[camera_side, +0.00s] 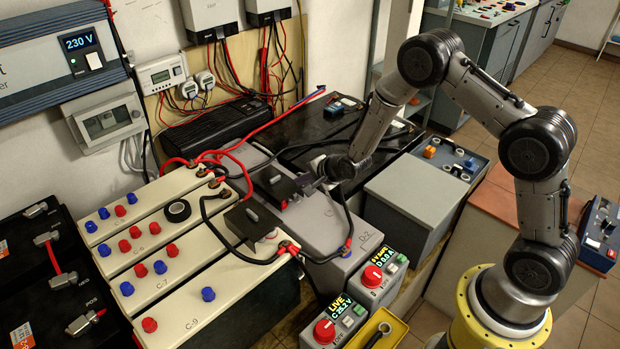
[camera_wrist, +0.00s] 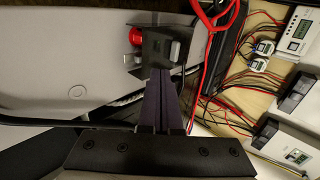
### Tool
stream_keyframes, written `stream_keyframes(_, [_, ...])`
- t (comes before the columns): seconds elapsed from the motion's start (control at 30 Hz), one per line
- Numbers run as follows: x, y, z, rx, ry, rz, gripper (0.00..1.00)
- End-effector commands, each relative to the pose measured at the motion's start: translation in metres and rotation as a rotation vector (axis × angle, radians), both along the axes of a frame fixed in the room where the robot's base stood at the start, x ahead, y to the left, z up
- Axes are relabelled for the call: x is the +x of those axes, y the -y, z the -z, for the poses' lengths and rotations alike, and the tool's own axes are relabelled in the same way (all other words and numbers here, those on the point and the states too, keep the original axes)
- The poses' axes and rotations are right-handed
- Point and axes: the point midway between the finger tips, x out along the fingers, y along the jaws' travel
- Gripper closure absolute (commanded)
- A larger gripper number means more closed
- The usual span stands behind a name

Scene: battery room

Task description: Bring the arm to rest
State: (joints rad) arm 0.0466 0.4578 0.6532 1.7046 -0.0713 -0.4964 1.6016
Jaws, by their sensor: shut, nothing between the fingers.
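My gripper (camera_side: 316,180) is shut and empty, with its arm arching in from the right. Its fingers point left at a dark block with a grey lever (camera_side: 277,183) on the grey battery case (camera_side: 320,222). In the wrist view my shut fingers (camera_wrist: 162,76) reach up to the same kind of block (camera_wrist: 157,46), which has a red cap (camera_wrist: 136,37) beside it. I cannot tell whether the tips touch the block. A second dark lever block (camera_side: 250,220) sits on the cream battery row (camera_side: 215,290).
Black and red cables (camera_side: 345,215) loop close around my gripper. Two control boxes with red knobs (camera_side: 325,331) stand in front, one reading "LIVE". A yellow tray (camera_side: 375,330) is beside them. A grey box (camera_side: 410,195) stands right of my gripper. Wall chargers (camera_side: 210,15) hang behind.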

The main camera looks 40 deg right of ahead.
Motion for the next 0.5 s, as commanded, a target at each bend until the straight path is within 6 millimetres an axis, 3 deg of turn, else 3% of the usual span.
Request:
stream_keyframes(0.2, [-0.02,0.0,-0.02,0.001,0.001,0.001,1.0])
stream_keyframes(0.37, [-0.025,0.0,-0.028,0.0,0.007,-0.001,1.0])
stream_keyframes(0.47, [-0.018,-0.001,-0.051,-0.002,0.049,-0.003,1.0])
stream_keyframes(0.5, [-0.013,-0.002,-0.067,-0.004,0.08,-0.005,1.0])
